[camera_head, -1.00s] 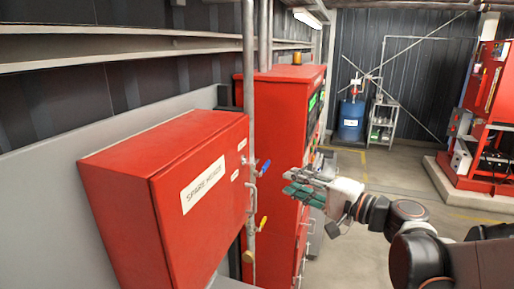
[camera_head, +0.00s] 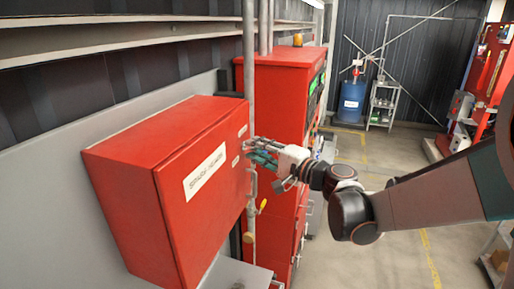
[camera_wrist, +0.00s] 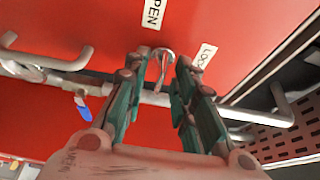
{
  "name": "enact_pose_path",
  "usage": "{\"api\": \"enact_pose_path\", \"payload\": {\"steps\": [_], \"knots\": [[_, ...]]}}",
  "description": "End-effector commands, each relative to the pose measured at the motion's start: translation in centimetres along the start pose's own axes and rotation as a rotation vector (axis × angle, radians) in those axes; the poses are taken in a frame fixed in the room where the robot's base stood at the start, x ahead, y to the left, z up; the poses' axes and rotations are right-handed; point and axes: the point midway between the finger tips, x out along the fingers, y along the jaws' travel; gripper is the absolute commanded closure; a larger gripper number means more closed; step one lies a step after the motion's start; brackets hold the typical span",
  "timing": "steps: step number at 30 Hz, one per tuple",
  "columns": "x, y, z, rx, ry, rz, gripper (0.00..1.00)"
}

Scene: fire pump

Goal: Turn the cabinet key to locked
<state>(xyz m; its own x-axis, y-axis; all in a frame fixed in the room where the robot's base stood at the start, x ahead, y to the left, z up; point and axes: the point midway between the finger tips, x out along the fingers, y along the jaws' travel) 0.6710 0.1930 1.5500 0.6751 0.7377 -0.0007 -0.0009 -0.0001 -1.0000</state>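The red cabinet (camera_head: 150,165) with the "SPARE HEADS" label hangs on the left wall in the head view. In the wrist view its red face fills the top. A small metal key (camera_wrist: 164,58) stands out there, between a label ending in "PEN" (camera_wrist: 153,14) and a label starting "LOC" (camera_wrist: 204,57). My gripper (camera_wrist: 159,66) is open, with one green-padded finger on each side of the key and small gaps showing. In the head view my gripper (camera_head: 250,150) is at the cabinet's right side, which hides the key. Contact cannot be told.
A vertical grey pipe (camera_head: 249,60) runs beside the cabinet, with a yellow-handled valve (camera_head: 262,206). A blue valve handle (camera_wrist: 82,108) shows in the wrist view. A tall red cabinet (camera_head: 285,90) stands behind. The floor (camera_head: 385,250) at the right is open.

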Motion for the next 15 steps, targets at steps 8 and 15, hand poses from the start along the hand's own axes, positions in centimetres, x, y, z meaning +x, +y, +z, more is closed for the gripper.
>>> {"api": "enact_pose_path", "payload": {"steps": [8,15], "knots": [[0.51,0.03,0.03,0.000,0.000,0.000,0.75],[0.48,0.03,0.02,0.000,0.000,0.000,1.00]]}}
